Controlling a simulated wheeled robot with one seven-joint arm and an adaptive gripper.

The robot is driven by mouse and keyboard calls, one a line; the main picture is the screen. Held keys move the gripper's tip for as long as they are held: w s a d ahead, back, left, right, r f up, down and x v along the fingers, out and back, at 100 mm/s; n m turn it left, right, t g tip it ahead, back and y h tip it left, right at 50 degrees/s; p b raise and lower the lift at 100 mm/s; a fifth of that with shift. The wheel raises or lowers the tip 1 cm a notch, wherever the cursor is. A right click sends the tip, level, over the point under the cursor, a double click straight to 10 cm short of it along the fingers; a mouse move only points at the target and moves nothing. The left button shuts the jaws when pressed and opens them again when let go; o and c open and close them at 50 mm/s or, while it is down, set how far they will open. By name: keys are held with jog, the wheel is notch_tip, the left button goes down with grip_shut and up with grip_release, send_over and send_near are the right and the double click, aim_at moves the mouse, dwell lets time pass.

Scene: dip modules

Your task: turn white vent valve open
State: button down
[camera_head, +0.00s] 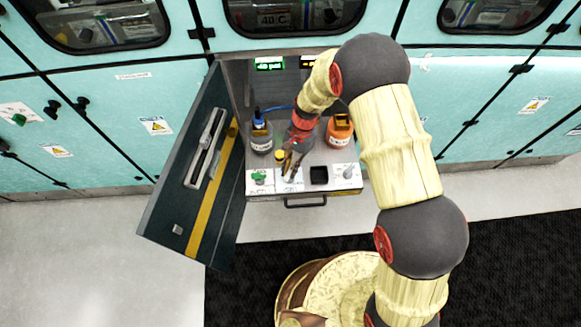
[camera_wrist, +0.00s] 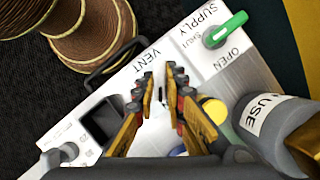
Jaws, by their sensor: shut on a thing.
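The white vent valve (camera_wrist: 160,104) is on the white panel (camera_wrist: 245,74), beside the printed word VENT. In the wrist view its handle shows only in part between my fingers, so its exact angle is hard to tell. My gripper (camera_wrist: 161,84) is shut on it, with one orange-and-black finger on each side. In the head view my gripper (camera_head: 291,166) reaches down to the middle-left of the panel, and the valve is mostly hidden there.
A green supply valve (camera_wrist: 226,29) sits beside SHUT and OPEN marks. A black square recess (camera_head: 318,175) and another white knob (camera_head: 348,173) lie to the right. The open cabinet door (camera_head: 170,190) bounds the left.

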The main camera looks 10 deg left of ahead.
jog(key=n+h+p, duration=0.1)
jog(key=n, duration=0.2)
jog(key=shift+a+n, duration=0.15)
jog(key=shift+n, duration=0.15)
jog(key=shift+n+h+p, duration=0.3)
jog(key=shift+n+h, duration=0.6)
jog(key=shift+n, duration=0.8)
jog(key=c, duration=1.8)
grip_release()
jog(key=shift+c, duration=0.2)
jog(key=shift+r, duration=0.1)
jog(key=v, duration=1.1)
jog(key=shift+w+r, duration=0.3)
jog(key=shift+r, duration=0.05)
jog(key=shift+a, duration=0.15)
